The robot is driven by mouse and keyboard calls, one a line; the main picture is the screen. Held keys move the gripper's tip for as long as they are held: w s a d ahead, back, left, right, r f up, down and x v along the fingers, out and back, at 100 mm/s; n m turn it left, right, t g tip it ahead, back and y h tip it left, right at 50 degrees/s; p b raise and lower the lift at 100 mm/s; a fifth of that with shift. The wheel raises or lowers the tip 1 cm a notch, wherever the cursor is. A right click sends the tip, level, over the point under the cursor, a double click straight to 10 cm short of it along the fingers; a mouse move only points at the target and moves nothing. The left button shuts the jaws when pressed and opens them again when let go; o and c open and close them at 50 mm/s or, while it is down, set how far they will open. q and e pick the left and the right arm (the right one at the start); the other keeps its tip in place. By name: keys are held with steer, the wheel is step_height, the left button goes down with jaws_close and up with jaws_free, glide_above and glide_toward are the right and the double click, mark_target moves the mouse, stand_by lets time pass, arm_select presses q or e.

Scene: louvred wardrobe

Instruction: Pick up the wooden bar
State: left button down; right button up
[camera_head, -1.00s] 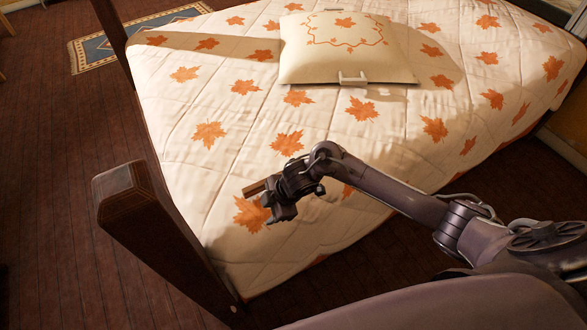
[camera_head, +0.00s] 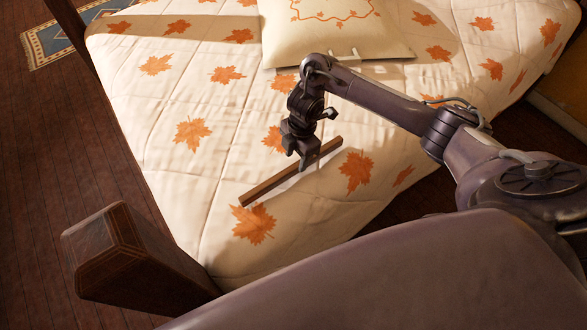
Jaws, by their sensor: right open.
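The wooden bar (camera_head: 268,187) is a long, thin brown stick lying on the quilt near the front of the bed, running from lower left to upper right. My right gripper (camera_head: 303,163) points down at the bar's middle, with its fingers open. The fingers overlap the bar in the picture, and I cannot tell whether they straddle it or hover just above or behind it. Both ends of the bar show. My left gripper is not in view.
The bed (camera_head: 190,185) has a cream quilt with orange maple leaves. A cream pillow (camera_head: 340,30) lies behind my gripper. A dark wooden bedpost (camera_head: 115,255) rises at the lower left. A blue rug (camera_head: 65,40) lies on the wooden floor (camera_head: 60,150). The quilt left of the bar is clear.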

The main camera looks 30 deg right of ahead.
mark_target(294, 166)
step_height(294, 166, down, 2)
steer(key=shift+a+f+b, duration=0.15)
steer(key=shift+b, duration=0.15)
steer(key=shift+w+f, duration=0.1)
steer(key=shift+f, duration=0.65)
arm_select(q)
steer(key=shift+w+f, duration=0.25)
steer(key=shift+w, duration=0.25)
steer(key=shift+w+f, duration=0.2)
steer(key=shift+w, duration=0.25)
arm_select(e)
jaws_close()
